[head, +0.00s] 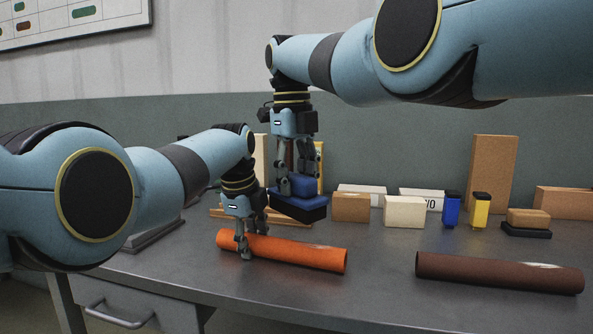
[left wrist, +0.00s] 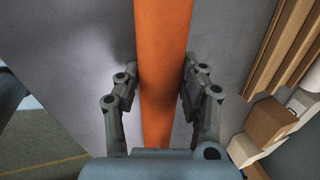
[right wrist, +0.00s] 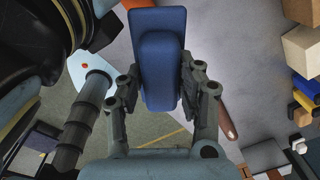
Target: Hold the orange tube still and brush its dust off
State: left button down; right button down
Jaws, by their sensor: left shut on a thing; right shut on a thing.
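The orange tube (head: 295,253) lies on the grey table, with a pale dusty patch on top toward its right part. My left gripper (head: 243,252) is shut on the tube near its left end; the left wrist view shows the tube (left wrist: 163,70) between the two fingers. My right gripper (head: 297,180) is shut on the handle of a blue brush (head: 299,194) with a dark underside. It holds the brush in the air above and behind the tube, apart from it. The brush (right wrist: 160,65) fills the middle of the right wrist view.
A brown tube (head: 490,273) with a pale patch lies at the right. Behind stand cardboard boxes (head: 351,207), a blue container (head: 452,210), a yellow container (head: 480,211) and a tan block on a dark base (head: 527,223). The table front between the tubes is clear.

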aim_at(296, 210)
notch_tip(296, 210, down, 6)
jog(key=shift+r, duration=0.1)
jog(key=shift+d, duration=0.2)
jog(key=d, duration=0.1)
jog(key=s+d, duration=0.1)
jog(key=d, duration=0.1)
jog(key=shift+s+r, duration=0.25)
jog(key=shift+r, duration=0.05)
jog(key=shift+s+d+f, duration=0.15)
jog(key=shift+s+d, duration=0.1)
jog(key=shift+d, duration=0.35)
jog(key=shift+s+d+f, duration=0.15)
jog(key=shift+s+d, duration=0.1)
jog(key=shift+d, duration=0.3)
jog(key=shift+s+d+f, duration=0.15)
jog(key=shift+s+d, duration=0.1)
jog(key=shift+d, duration=0.35)
jog(key=shift+a+r, duration=0.1)
jog(key=shift+w+a, duration=0.5)
jog(key=shift+a, duration=0.65)
jog(key=shift+w+a, duration=0.5)
jog(key=shift+a, duration=0.6)
jog(key=shift+w+a, duration=0.5)
jog(key=shift+a, duration=0.65)
jog(key=shift+r, duration=4)
